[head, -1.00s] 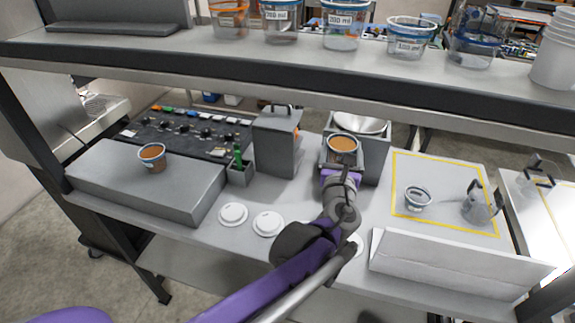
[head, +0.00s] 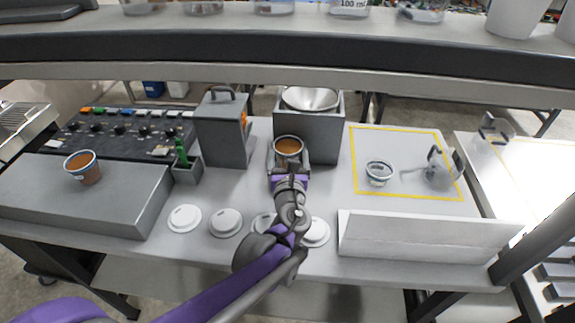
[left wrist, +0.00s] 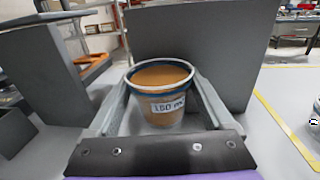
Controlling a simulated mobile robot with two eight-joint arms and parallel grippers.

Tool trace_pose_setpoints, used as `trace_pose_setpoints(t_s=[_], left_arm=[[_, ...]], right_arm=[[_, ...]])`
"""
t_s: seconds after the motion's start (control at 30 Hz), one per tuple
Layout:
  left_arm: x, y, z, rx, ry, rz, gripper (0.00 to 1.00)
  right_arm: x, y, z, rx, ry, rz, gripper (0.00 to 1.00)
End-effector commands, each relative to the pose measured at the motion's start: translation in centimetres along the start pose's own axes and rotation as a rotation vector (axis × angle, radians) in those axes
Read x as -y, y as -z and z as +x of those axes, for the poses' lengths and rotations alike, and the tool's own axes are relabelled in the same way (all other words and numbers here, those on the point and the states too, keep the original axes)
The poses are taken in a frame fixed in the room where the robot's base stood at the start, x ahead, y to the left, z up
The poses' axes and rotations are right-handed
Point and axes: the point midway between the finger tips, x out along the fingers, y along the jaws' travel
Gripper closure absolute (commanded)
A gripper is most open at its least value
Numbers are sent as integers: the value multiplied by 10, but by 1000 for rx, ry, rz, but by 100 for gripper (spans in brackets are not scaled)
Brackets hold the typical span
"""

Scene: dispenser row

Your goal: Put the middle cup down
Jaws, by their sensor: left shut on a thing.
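The held cup (head: 288,147) is clear with a blue rim band and brown contents. It stands upright in front of the grey box with the metal funnel (head: 310,99). My left gripper (head: 288,163) is shut on it, one finger on each side. In the left wrist view the cup (left wrist: 160,76) carries a white label that seems to read 150 ml. Another brown-filled cup (head: 83,167) stands on the grey block at left. A third cup (head: 379,173) stands inside the yellow outline. My right gripper is out of view.
Several white lids (head: 225,222) lie along the counter front, partly behind my arm. A grey handled box (head: 223,130) stands left of the held cup. A clear pitcher (head: 440,170) stands inside the yellow outline. A white panel (head: 425,237) lies in front of it. A shelf (head: 290,46) crosses above.

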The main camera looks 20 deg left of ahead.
Motion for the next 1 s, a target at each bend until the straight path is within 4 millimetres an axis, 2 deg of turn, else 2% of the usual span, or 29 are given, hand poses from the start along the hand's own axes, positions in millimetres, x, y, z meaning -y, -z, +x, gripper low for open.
trace_pose_setpoints(t_s=[0.33, 0.77, 0.8, 0.87, 0.9, 1.0], left_arm=[[0, 41, 0, 0, 0, 0, 91], [0, 48, 0, 0, 0, 0, 91], [0, 48, 0, 0, 0, 0, 13], [0, 47, 0, 0, 0, -1, 2], [0, 47, 0, 0, 0, -1, 0], [0, 47, 0, 0, 0, -1, 0]], right_arm=[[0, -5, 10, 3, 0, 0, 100], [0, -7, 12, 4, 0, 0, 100], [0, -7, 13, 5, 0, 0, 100], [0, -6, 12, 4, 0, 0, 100], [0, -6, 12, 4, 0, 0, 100], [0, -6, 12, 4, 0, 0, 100]])
